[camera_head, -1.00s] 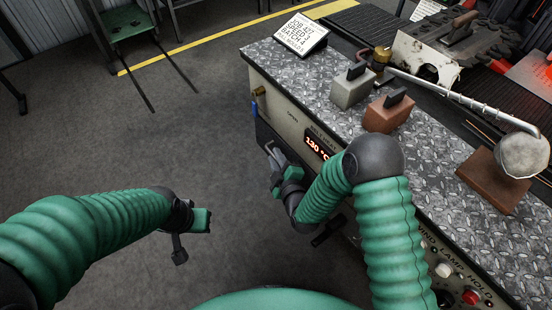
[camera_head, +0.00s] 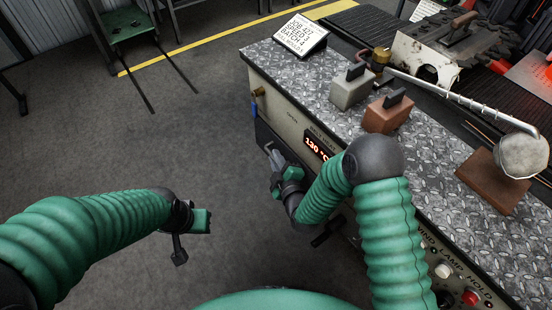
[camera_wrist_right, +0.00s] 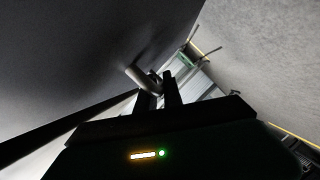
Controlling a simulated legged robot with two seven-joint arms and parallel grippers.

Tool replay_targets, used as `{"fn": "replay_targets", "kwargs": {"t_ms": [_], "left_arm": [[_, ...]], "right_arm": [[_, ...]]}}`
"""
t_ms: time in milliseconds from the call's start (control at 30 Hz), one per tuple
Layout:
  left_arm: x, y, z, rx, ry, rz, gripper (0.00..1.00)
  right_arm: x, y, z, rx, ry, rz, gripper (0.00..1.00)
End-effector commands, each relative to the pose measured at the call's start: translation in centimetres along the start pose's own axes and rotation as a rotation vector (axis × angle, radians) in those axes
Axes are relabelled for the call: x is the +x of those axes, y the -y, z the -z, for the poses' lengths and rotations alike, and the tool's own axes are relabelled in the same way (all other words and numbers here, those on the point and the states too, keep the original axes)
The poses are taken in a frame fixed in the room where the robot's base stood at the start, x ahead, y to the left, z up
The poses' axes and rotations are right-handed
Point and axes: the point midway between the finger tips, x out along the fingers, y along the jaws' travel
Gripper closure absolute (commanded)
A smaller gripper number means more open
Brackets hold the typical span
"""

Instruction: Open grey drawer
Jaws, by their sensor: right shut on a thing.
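The grey drawer has a dark front (camera_head: 262,135) on the side of the machine bench, below the "OPEN" label. In the right wrist view its flat dark face (camera_wrist_right: 70,55) fills the left side, with a curved metal handle (camera_wrist_right: 143,78) standing out from it. My right gripper (camera_head: 270,150) is at the drawer front. In the right wrist view its fingers (camera_wrist_right: 157,90) are shut on the handle. The right arm hides much of the drawer front in the head view. My left gripper (camera_head: 182,250) hangs over the floor, away from the bench; its jaw opening is unclear.
The bench top (camera_head: 300,75) holds a grey block (camera_head: 352,88), a brown block (camera_head: 388,112), a sign (camera_head: 301,35) and a ladle (camera_head: 520,155). A red "130 °C" display (camera_head: 318,146) is beside the right forearm. The floor (camera_head: 150,150) left of the bench is clear.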

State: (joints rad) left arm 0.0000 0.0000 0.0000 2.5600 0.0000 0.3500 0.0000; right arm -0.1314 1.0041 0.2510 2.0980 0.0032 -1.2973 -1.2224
Motion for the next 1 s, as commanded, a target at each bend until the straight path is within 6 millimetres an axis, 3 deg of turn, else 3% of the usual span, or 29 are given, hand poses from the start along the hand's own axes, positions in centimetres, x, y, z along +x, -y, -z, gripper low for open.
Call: {"fn": "replay_targets", "kwargs": {"t_ms": [1000], "left_arm": [[-0.08,0.00,0.02,0.000,0.000,0.000,1.00]], "right_arm": [[-0.35,0.79,0.17,0.001,0.007,0.012,1.00]]}}
